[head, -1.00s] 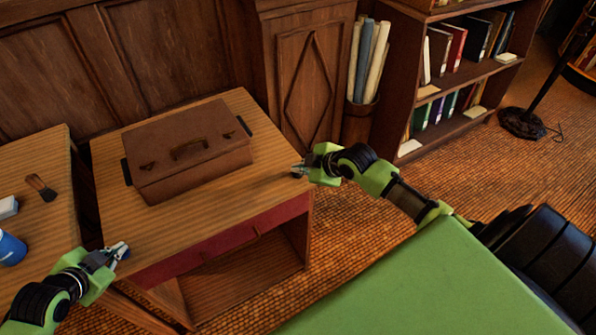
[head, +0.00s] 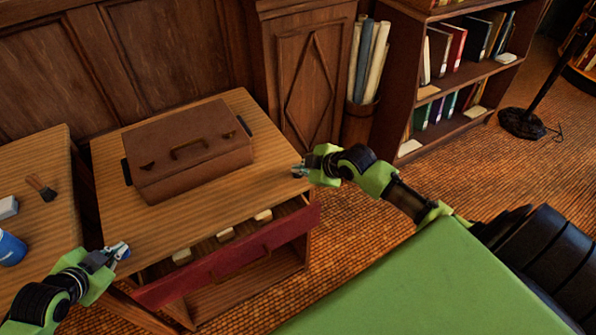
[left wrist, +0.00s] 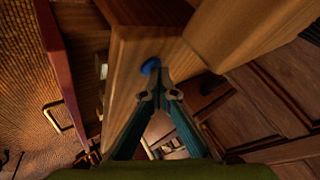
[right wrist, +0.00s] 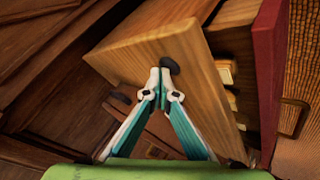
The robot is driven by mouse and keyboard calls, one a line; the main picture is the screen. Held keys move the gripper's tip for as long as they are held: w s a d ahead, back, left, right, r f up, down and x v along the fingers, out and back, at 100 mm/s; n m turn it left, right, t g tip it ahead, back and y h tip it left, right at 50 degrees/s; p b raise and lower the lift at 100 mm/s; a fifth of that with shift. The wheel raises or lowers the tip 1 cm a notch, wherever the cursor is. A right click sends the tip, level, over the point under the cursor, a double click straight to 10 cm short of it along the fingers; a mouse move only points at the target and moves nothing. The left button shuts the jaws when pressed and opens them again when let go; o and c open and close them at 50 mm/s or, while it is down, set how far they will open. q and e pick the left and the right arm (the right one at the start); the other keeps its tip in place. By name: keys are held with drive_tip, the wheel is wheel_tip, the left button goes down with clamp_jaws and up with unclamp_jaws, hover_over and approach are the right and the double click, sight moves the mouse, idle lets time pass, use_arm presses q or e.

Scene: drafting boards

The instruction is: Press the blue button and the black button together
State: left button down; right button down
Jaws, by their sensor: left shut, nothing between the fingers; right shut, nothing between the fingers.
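The blue button (left wrist: 150,66) is on one side of the wooden desk (head: 230,110), and the black button (right wrist: 170,65) is on the opposite side. My left gripper (head: 122,250) is shut and empty, its tips at the blue button in the left wrist view (left wrist: 158,92). My right gripper (head: 298,170) is shut and empty, its tips at the black button in the right wrist view (right wrist: 160,88). The fingertips partly cover both buttons, so I cannot tell how far they are pressed in. The red-fronted drawer (head: 235,258) is out, showing several pale blocks inside.
A brown case (head: 190,155) lies on the desk. A second table (head: 50,215) at the left holds a brush (head: 42,188) and a blue cup (head: 11,248). A bin of rolled papers (head: 358,125) and a bookshelf (head: 400,60) stand behind, on the right.

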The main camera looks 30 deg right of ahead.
use_arm(q)
drive_tip(key=shift+s+f, duration=0.1)
use_arm(e)
drive_tip(key=shift+s, duration=0.1)
drive_tip(key=shift+r, duration=0.95)
drive_tip(key=shift+r, duration=2.5)
